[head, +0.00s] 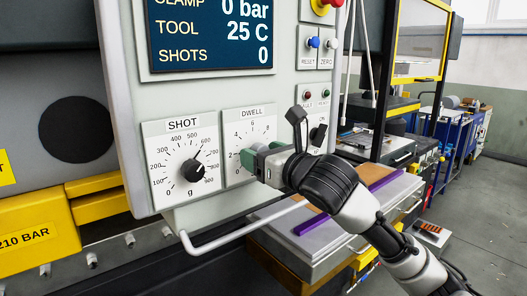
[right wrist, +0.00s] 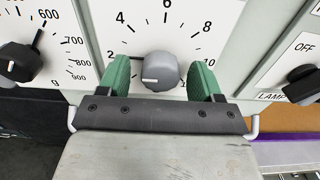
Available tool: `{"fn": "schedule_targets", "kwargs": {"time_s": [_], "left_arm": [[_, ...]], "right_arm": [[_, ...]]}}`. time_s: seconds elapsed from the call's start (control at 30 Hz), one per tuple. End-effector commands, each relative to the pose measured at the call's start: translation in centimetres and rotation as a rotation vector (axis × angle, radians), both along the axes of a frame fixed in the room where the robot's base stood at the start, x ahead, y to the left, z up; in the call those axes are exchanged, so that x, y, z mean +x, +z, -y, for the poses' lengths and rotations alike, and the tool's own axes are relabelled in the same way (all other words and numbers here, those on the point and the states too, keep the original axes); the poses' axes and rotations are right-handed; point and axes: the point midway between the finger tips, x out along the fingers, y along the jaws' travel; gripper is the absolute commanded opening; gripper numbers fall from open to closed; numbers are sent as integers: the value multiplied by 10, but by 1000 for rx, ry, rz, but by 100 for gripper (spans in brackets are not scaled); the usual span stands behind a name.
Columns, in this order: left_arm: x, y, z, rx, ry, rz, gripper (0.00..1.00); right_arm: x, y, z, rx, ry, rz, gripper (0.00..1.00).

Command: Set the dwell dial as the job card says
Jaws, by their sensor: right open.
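The dwell dial (right wrist: 160,72) is a round grey knob with a white pointer line. In the right wrist view the line points left, a little below the 2 mark; the lower end of the scale is hidden. Its white DWELL scale plate (head: 246,118) shows in the head view, where my gripper hides the knob. My right gripper (head: 262,151) is open at the dial. In the right wrist view its green fingers (right wrist: 160,80) stand on both sides of the knob, with visible gaps. My left gripper is not in view. I cannot make out a job card.
The black SHOT dial (head: 193,170) is left of the dwell dial; a black lamp switch (head: 318,134) is to its right. RESET and ZERO buttons (head: 313,42) sit above right. A bent white rail (head: 235,235) runs below the panel. A display (head: 210,35) is above.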

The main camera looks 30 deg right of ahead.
Motion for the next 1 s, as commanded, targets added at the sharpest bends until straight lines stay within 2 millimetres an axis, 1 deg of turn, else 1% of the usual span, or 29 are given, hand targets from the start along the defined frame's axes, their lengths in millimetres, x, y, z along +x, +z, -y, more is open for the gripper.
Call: {"fn": "schedule_targets", "kwargs": {"time_s": [0.2, 0.47, 0.5, 0.53, 0.77, 1.0], "left_arm": [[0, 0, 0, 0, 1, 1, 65], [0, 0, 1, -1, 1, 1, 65], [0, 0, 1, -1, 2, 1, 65], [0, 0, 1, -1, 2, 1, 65], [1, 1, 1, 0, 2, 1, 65], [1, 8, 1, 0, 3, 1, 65]], "right_arm": [[0, 0, 0, 0, 0, 0, 65], [0, 0, 0, 0, 0, 0, 26], [0, 0, 0, 0, 0, 0, 19], [0, 0, 0, 0, 0, 0, 16], [0, 0, 0, 17, -1, -2, 16], [0, 1, 0, 122, 0, -12, 16]]}}
